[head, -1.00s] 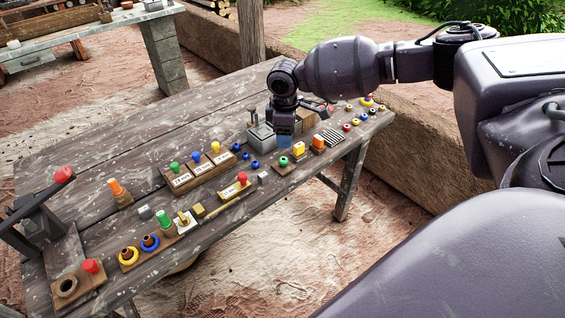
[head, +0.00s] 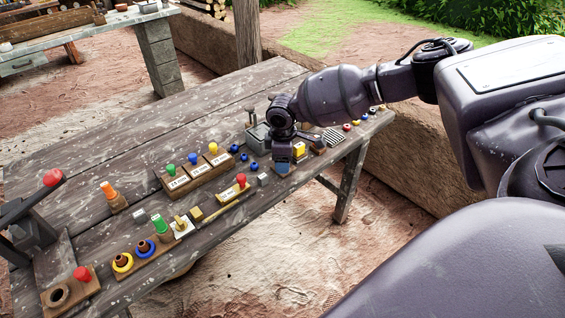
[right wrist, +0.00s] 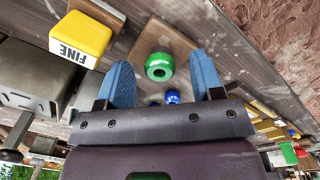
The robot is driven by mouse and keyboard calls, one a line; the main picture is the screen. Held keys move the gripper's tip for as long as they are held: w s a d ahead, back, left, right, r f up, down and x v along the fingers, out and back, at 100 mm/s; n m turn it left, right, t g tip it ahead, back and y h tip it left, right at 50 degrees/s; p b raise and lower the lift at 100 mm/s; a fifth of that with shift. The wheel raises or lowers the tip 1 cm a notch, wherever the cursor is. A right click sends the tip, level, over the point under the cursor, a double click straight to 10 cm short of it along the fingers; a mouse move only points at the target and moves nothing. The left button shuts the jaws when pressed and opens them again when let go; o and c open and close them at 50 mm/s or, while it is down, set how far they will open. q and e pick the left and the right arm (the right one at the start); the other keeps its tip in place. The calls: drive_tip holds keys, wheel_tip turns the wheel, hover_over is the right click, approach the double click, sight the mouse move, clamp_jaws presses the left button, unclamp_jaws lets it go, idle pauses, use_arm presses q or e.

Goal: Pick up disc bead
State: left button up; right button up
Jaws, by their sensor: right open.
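A green bead (right wrist: 159,67) with a dark hole sits on a wooden board (right wrist: 152,32) in the right wrist view; I cannot tell for sure that it is the disc bead. My right gripper (right wrist: 160,62) is open and empty, its blue fingers spread to either side of the green bead. Whether they reach down to its height is unclear. In the head view the right gripper (head: 284,168) is low over the table's front edge and hides the green bead. My left gripper is not in view.
A yellow block marked FINE (right wrist: 80,40) stands close to the left finger. A blue bead (right wrist: 172,97) shows between the fingers, nearer the palm. The wooden table (head: 110,150) holds labelled blocks with coloured knobs (head: 192,172) and a red-knobbed lever (head: 52,178).

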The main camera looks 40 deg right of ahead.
drive_tip(key=shift+r, duration=0.1)
drive_tip(key=c, duration=0.7)
drive_tip(key=shift+c, duration=1.3)
drive_tip(key=shift+r+p, duration=1.8)
drive_tip(key=shift+r, duration=8.2)
